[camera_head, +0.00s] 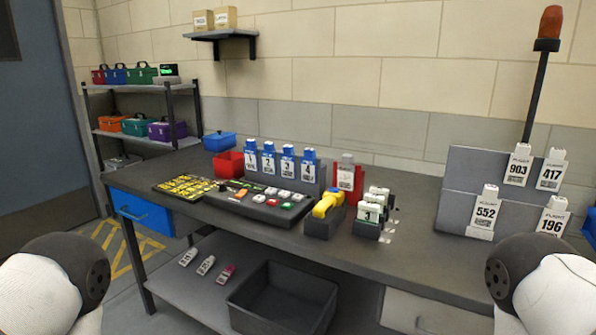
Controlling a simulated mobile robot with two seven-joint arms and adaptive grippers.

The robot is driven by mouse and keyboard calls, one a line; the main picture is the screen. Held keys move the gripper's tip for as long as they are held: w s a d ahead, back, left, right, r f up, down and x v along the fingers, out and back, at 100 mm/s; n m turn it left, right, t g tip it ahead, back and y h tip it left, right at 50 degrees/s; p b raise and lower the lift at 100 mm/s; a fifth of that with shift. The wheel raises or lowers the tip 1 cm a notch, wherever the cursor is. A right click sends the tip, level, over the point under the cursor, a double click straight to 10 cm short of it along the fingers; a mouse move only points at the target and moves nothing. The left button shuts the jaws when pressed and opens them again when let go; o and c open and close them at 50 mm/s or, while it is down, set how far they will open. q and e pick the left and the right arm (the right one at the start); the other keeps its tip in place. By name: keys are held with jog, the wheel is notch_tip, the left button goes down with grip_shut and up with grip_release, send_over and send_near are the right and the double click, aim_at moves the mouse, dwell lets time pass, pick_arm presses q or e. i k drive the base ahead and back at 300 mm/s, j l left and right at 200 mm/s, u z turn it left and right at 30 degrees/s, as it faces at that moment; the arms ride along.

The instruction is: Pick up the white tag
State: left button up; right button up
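Several white tags are in view. In the grey stepped rack at the right, white flight tags stand upright: 903 (518,165), 417 (551,170), 552 (485,213) and 196 (552,217). On the low shelf under the bench lie two whitish tags, one at the left (187,258) and one beside it (206,265), with a pink-ended one (226,273) to their right. White-and-green tags (371,209) stand in a small dark holder on the bench. I cannot tell which is meant. Parts of my two arms show at the lower corners; neither gripper is visible.
The bench (410,250) also holds blue-topped tags (268,158), a red tag (347,178), a yellow handheld tool (327,204), a red bin (228,164) and a dark panel (262,207). A dark open bin (284,298) sits on the low shelf. The bench front right is clear.

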aim_at(487, 207)
jog(key=z, duration=1.35)
